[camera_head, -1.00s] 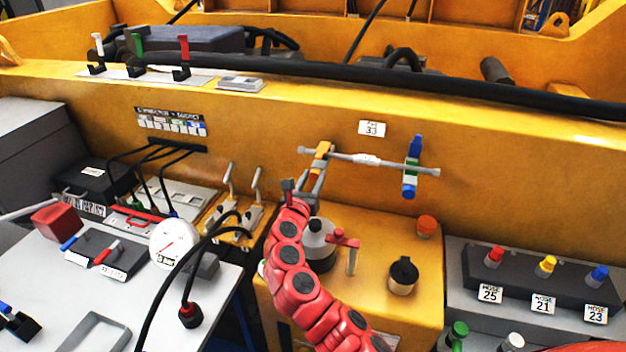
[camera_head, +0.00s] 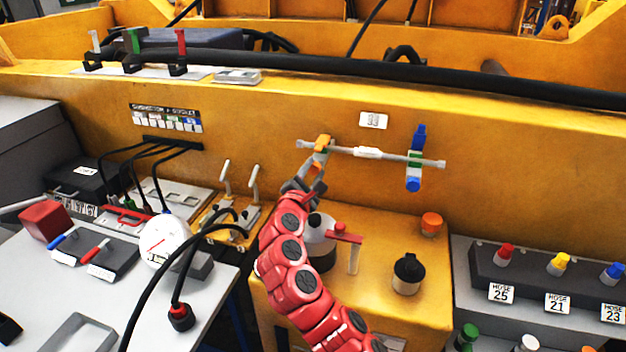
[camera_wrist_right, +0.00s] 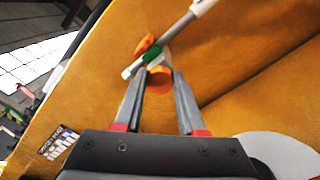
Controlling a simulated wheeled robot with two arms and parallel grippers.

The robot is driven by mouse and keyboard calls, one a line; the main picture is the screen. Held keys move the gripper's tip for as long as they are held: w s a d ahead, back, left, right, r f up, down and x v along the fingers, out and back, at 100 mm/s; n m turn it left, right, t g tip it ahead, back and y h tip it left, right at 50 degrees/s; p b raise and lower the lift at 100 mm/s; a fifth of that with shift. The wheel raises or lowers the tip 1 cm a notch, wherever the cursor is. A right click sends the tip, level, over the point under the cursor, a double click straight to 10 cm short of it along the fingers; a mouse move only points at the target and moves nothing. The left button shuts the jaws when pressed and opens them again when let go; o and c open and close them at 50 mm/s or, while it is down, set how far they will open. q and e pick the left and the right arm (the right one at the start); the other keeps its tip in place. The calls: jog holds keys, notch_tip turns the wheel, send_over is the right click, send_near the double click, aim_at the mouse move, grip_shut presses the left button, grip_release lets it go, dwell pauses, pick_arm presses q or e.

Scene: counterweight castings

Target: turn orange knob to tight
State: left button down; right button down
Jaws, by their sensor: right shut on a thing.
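The orange knob (camera_wrist_right: 160,76) shows in the right wrist view between my right gripper's fingertips. It sits at the end of an orange clamp (camera_head: 322,143) with a green band (camera_wrist_right: 151,54), on a grey horizontal rod (camera_head: 367,153) in front of the yellow wall. My right gripper (camera_head: 316,172) reaches up to the clamp from below and is shut on the knob. In the head view the fingers mostly hide the knob. I cannot read a tightness mark. My left gripper is not in view.
A second clamp with a blue knob (camera_head: 413,184) hangs on the rod's right end. Below stand a red-handled valve (camera_head: 346,236), a black-capped cup (camera_head: 408,272) and an orange cap (camera_head: 431,223) on a yellow box. A gauge (camera_head: 163,242) and cables are at left.

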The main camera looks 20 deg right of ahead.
jog(key=m+b, duration=0.5)
jog(key=m, duration=0.1)
jog(key=shift+f+b, duration=0.35)
jog(key=shift+b, duration=0.05)
jog(key=shift+r+m+b, duration=0.15)
jog(key=shift+m+b, duration=1.3)
jog(key=shift+m, duration=0.25)
jog(key=c, duration=0.5)
grip_release()
jog(key=shift+s, duration=0.1)
jog(key=b+v, duration=0.1)
jog(key=v, duration=1.6)
jog(key=shift+s+a, duration=0.15)
jog(key=shift+a, duration=0.05)
